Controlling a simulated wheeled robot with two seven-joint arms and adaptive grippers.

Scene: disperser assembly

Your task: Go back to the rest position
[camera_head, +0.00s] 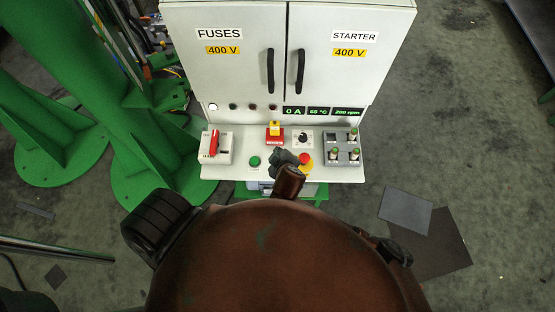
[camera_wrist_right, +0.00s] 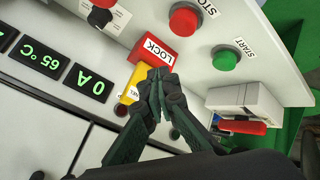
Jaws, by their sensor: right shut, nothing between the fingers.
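My right gripper (camera_head: 281,158) is over the front panel of the white cabinet (camera_head: 240,175), just in front of the red LOCK block (camera_head: 274,141) with its yellow part (camera_head: 275,128). In the right wrist view my right gripper (camera_wrist_right: 158,78) has its dark fingertips together and holds nothing. There the fingertips overlap the yellow part (camera_wrist_right: 135,84) and lie near the red LOCK block (camera_wrist_right: 153,48); I cannot tell whether they touch. My left gripper is not in the head view.
A green column base (camera_head: 150,180) stands left.

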